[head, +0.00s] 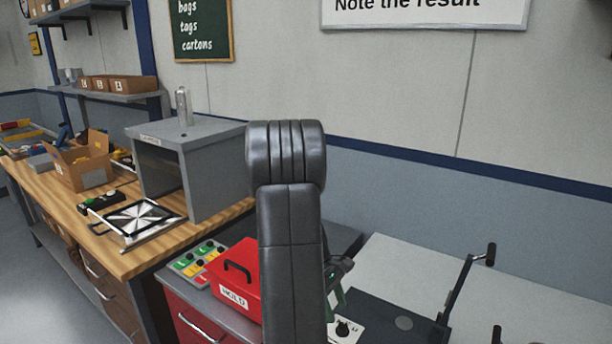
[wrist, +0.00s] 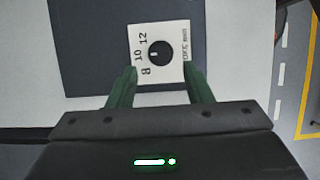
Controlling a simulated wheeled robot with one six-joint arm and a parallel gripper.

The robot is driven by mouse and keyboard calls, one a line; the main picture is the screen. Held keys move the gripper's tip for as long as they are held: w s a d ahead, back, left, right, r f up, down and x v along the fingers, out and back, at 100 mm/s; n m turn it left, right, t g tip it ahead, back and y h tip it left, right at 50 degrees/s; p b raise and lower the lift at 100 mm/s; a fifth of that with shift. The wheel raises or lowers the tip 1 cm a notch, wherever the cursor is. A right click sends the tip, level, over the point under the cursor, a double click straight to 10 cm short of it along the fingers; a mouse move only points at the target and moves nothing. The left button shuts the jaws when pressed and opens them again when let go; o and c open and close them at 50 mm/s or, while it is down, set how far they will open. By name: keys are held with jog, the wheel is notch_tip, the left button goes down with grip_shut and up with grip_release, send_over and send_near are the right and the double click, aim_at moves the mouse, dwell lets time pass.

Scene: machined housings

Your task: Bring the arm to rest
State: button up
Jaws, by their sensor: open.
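My gripper (wrist: 161,88) shows in the wrist view with its two green fingers apart and nothing between them. Just beyond the fingertips is a white dial plate (wrist: 146,32) with a round black knob (wrist: 160,53) and the numbers 8, 10 and 12. The dial plate also shows in the head view (head: 348,332), partly behind my arm. My arm stands upright in the middle of the head view and hides most of the gripper. I cannot tell the height of the fingers above the plate.
A red box marked HOLD (head: 236,279) stands left of my arm, beside a panel of coloured buttons (head: 197,257). A grey cabinet (head: 205,165) stands on the wooden bench (head: 130,259). A dark fixture with an upright lever (head: 458,292) is at the right.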

jog(key=v, duration=0.7)
jog(key=shift+r, duration=0.3)
